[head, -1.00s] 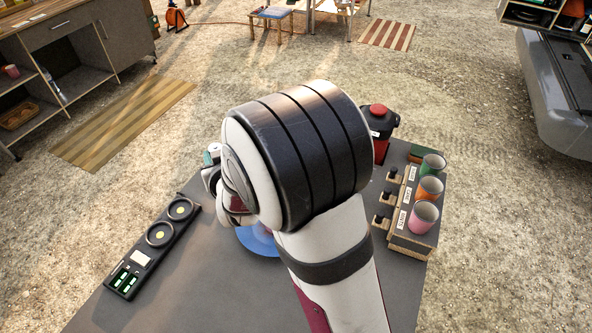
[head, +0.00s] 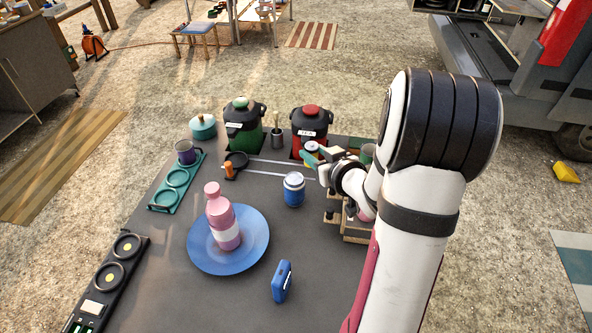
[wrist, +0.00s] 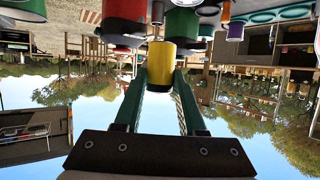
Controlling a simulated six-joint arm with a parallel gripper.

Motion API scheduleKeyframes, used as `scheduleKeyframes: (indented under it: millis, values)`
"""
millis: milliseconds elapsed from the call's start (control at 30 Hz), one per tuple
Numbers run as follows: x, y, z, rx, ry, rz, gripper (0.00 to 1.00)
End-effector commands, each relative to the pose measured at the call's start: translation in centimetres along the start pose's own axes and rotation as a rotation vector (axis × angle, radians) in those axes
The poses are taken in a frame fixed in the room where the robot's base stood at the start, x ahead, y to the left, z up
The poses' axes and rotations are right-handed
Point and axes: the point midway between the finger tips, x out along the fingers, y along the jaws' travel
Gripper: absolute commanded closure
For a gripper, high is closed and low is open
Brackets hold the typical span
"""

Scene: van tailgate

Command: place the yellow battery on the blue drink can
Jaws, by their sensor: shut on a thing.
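The yellow battery (wrist: 161,64) is a short upright-looking cylinder between my fingertips in the wrist view, which is upside down. My gripper (head: 312,158) is shut on it. In the head view only a small yellow part of the battery (head: 308,164) shows beside the teal finger. The blue drink can (head: 293,190), with a silver top, stands upright on the grey table. In the head picture my gripper and the battery are above and slightly right of the can, apart from it. Their height over the table is hard to tell.
A pink bottle (head: 222,222) stands on a blue plate (head: 200,258) left of the can. A blue box-like item (head: 282,281) is in front. Green (head: 243,128) and red (head: 312,122) pots stand behind. A cup rack (head: 355,231) is partly hidden by my arm.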

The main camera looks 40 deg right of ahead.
Motion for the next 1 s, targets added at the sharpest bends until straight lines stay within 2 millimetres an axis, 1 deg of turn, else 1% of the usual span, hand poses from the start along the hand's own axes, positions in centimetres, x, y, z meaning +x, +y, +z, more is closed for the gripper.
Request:
scheduleKeyframes:
  millis: [33, 100, 233, 300, 433, 800, 833, 900, 1000]
  values:
    - [1.3, -1.1, 0.4, 0.0, -0.002, -0.008, 1.0]
    - [2.7, -2.1, 0.8, -0.001, -0.001, -0.005, 1.0]
    - [4.2, -3.0, 1.4, -0.001, -0.001, -0.001, 1.0]
    - [4.8, -3.1, 2.8, 0.002, -0.004, 0.0, 1.0]
    - [5.7, -3.0, 4.7, 0.001, -0.001, 0.001, 1.0]
    - [5.8, -3.0, 5.2, -0.001, 0.001, 0.001, 1.0]
    - [5.9, -3.0, 5.2, 0.0, 0.0, 0.001, 0.58]
    - [5.9, -3.0, 5.2, -0.001, 0.001, 0.001, 0.46]
    - [5.8, -3.0, 5.2, -0.001, 0.001, 0.001, 0.3]
